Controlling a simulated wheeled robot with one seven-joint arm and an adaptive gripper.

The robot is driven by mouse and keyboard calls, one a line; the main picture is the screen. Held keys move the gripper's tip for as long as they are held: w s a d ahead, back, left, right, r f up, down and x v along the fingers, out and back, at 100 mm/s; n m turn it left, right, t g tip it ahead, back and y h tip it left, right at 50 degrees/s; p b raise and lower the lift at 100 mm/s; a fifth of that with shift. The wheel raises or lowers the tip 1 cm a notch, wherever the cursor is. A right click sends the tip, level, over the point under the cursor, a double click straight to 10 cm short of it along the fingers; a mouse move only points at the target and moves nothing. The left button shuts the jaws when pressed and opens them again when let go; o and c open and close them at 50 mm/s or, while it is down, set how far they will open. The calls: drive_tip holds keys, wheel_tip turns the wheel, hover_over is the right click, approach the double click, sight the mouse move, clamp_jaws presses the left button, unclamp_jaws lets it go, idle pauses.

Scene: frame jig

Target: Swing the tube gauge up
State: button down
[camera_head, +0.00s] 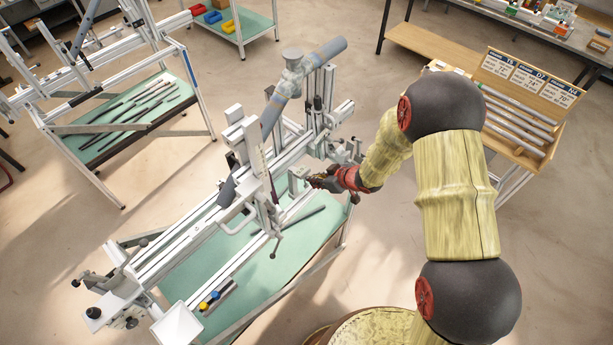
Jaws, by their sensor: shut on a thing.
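The frame jig (178,262) stands in the middle, with light metal rails running from lower left to upper right. A blue-grey tube (318,63) is held slanting in it, its free end toward the upper right. My gripper (314,182) reaches in from the right, low beside the rails. Its jaws are shut on a small light-grey plate-like part (297,177) at the jig's near side, which looks like the tube gauge. The fingertips are small and dark here, and the exact hold is hard to see.
A green shelf (278,262) with dark bars lies below the jig. A clamp handle (274,240) hangs near the gripper's left. A second jig (85,70) stands at the upper left, a wooden tube rack (522,110) at the right. The floor between is clear.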

sight(306, 171)
drive_tip(key=shift+w+r, duration=0.25)
drive_tip(key=shift+w+a+r+p, duration=0.15)
drive_tip(key=shift+r+p, duration=0.25)
drive_tip(key=shift+w+a+r+p, duration=0.1)
drive_tip(key=shift+r+p, duration=0.25)
drive_tip(key=shift+p, duration=0.05)
drive_tip(key=shift+w+a+r, duration=0.15)
drive_tip(key=shift+a+r, duration=0.05)
drive_tip(key=shift+r+p, duration=0.1)
drive_tip(key=shift+p, duration=0.25)
drive_tip(key=shift+w+a+r+p, duration=0.25)
drive_tip(key=shift+r+p, duration=0.15)
drive_tip(key=shift+r, duration=0.05)
drive_tip(key=shift+w+a+r+p, duration=0.2)
drive_tip(key=shift+a+r+p, duration=0.05)
drive_tip(key=shift+r+p, duration=0.15)
drive_tip(key=shift+s+a+f, duration=0.1)
drive_tip(key=shift+f, duration=0.1)
drive_tip(key=shift+w+a+r+p, duration=0.35)
drive_tip(key=shift+a+r+p, duration=0.2)
drive_tip(key=shift+p, duration=0.15)
drive_tip(key=shift+w+a+r, duration=0.1)
drive_tip(key=shift+w+a, duration=0.05)
drive_tip(key=shift+w, duration=0.05)
